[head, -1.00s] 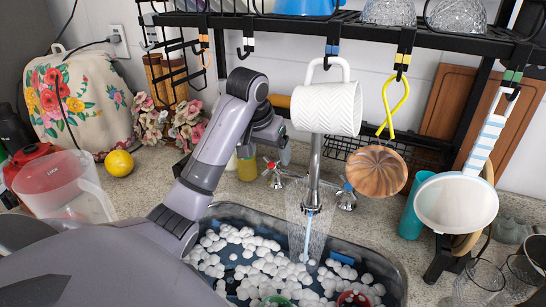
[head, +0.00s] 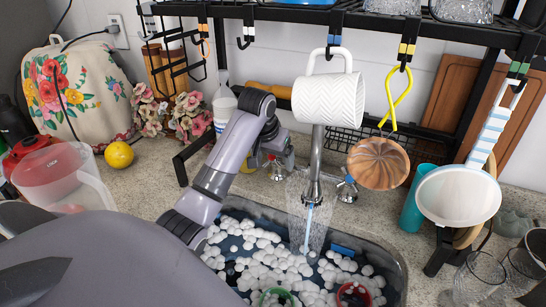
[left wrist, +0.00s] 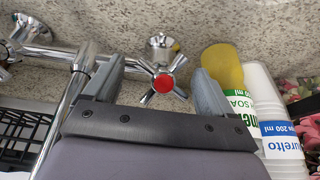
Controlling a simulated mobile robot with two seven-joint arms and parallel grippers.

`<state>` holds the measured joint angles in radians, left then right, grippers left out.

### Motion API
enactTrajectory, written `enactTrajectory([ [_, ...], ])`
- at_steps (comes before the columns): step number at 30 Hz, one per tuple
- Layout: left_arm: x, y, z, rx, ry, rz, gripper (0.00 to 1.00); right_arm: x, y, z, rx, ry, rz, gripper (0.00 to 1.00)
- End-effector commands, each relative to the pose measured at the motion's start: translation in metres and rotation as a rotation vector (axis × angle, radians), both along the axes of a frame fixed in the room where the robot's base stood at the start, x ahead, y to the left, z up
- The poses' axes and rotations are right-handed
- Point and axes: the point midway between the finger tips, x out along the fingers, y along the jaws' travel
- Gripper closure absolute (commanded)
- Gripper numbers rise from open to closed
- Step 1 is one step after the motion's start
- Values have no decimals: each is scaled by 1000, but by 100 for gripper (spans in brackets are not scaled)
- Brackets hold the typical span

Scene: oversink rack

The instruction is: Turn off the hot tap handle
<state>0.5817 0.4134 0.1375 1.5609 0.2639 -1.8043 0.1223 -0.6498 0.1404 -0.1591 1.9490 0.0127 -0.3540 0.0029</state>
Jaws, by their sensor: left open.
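The hot tap handle (left wrist: 163,83) is a chrome cross with a red centre. In the left wrist view it lies between the two grey fingers of my left gripper (left wrist: 158,84), with a gap to each side. I cannot tell how deep the fingers reach around it. In the head view my left gripper (head: 274,153) is open at the handle, left of the faucet, and partly hides it. Water (head: 307,228) runs from the faucet (head: 315,160) into the sink. The blue-marked tap handle (head: 347,189) is to the right. My right gripper is not in view.
A soap bottle (left wrist: 230,95) and a white bottle (left wrist: 275,125) stand close beside the right finger in the wrist view. A white mug (head: 328,103) and a wooden mould (head: 378,164) hang from the rack above the faucet. The sink (head: 392,262) holds foam and dishes.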

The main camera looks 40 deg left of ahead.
Motion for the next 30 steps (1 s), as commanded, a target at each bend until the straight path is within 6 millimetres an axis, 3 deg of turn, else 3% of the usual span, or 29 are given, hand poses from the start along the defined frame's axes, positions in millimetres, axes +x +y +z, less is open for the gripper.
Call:
enactTrajectory([
  [2, 0, 0, 0, 0, 1, 0, 15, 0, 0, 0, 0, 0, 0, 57],
  [6, 0, 0, 0, -1, 0, 0, 61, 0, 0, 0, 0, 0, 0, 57],
  [7, 0, 0, 0, -1, 0, 0, 71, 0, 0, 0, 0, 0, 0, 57],
  [8, 0, 0, 0, -1, 0, 0, 74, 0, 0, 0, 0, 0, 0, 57],
  [14, 0, 0, 1, 22, 4, -24, 74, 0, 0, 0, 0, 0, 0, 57],
  [24, 0, 1, 2, 217, 58, -265, 71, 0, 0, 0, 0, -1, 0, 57],
  [30, 1, 1, 4, 215, 53, -262, 71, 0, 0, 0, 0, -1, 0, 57],
])
